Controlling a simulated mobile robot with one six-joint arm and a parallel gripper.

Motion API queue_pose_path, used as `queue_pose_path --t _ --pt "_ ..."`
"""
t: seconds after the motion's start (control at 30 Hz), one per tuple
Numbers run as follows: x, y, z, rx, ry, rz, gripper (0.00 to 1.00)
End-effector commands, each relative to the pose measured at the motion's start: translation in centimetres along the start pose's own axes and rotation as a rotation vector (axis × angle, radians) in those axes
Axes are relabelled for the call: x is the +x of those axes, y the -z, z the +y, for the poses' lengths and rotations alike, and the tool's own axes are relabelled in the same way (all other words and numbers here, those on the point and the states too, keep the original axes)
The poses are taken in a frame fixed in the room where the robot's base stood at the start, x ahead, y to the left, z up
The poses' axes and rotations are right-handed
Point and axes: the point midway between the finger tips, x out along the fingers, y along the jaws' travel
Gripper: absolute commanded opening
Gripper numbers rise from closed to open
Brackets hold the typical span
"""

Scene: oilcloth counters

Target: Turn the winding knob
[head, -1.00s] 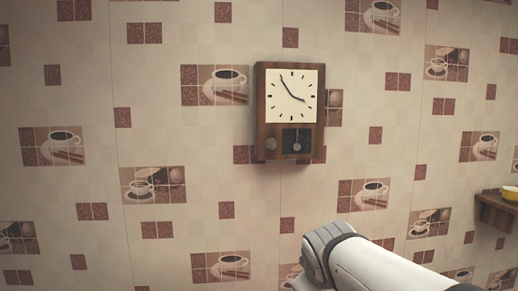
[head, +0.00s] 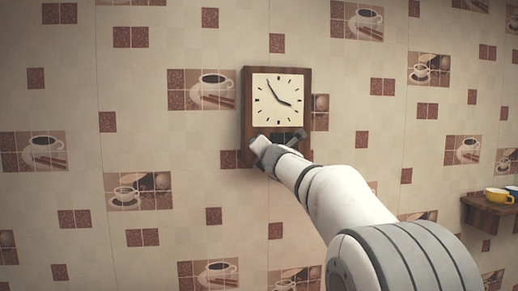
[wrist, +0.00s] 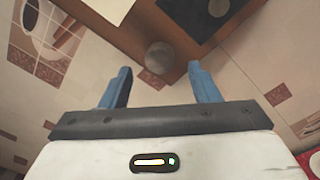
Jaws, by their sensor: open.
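The wooden wall clock (head: 305,122) has a white square dial (head: 278,99) and hangs on the tiled wall. My gripper (head: 275,143) is at the clock's lower part and covers its lower left corner and pendulum window in the head view. In the wrist view the round grey winding knob (wrist: 160,56) sits on the wooden front, left of the dark pendulum window (wrist: 200,12). My gripper's blue fingers (wrist: 160,70) are open, one on each side of the knob's line, with the knob around the level of the tips. I cannot tell whether they touch it.
A small wooden shelf (head: 485,213) with a yellow cup (head: 497,195) and a blue one beside it is on the right wall. The patterned wall around the clock is otherwise free of fixtures.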

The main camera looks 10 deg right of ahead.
Motion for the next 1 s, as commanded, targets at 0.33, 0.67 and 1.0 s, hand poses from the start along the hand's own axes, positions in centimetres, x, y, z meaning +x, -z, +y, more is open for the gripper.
queue_pose_path --t 0.33,0.67,1.0 --pt "3.9 -0.1 0.1 0.001 0.001 0.0 0.56" --pt "4.2 0.0 0.0 0.002 0.001 0.0 0.56" --pt "4.2 0.0 0.0 0.003 0.001 0.0 0.28"
